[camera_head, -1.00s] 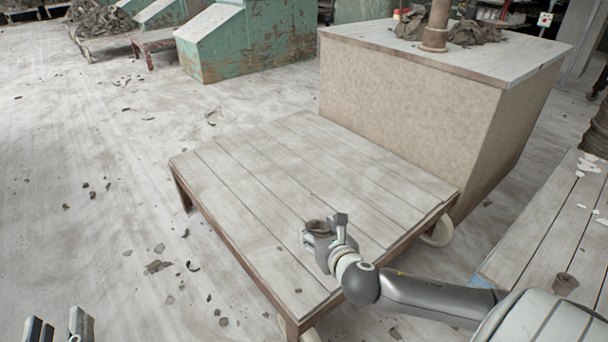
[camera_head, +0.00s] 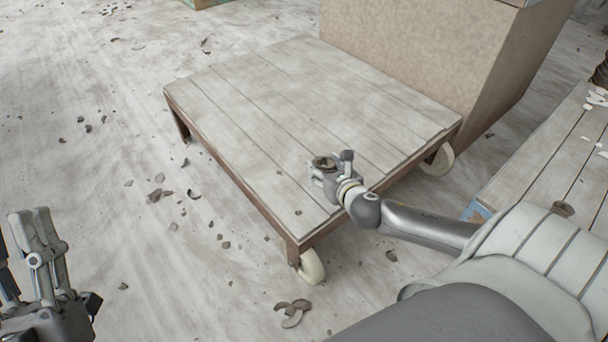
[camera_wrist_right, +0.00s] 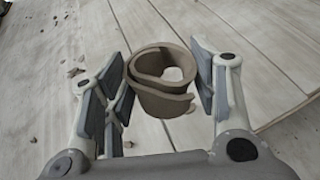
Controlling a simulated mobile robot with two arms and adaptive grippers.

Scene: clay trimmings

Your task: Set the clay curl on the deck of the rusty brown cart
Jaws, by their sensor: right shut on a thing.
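The rusty brown cart (camera_head: 254,213) stands in the middle of the head view, with a pale plank deck, brown edges and cream wheels. My right gripper (camera_head: 325,170) is over the deck near its front right edge. It is shut on the clay curl (camera_head: 322,161), a brown rolled ring. In the right wrist view the curl (camera_wrist_right: 160,103) sits upright between the finger pads, with planks below; whether it touches them I cannot tell. My left gripper (camera_head: 22,255) is at the lower left, open and empty, away from the cart.
A large beige box (camera_head: 425,55) stands against the cart's far right side. A plank bench (camera_head: 535,165) at the right holds another brown ring (camera_head: 563,209) and pale scraps. Clay scraps (camera_head: 292,314) litter the floor. Most of the deck is bare.

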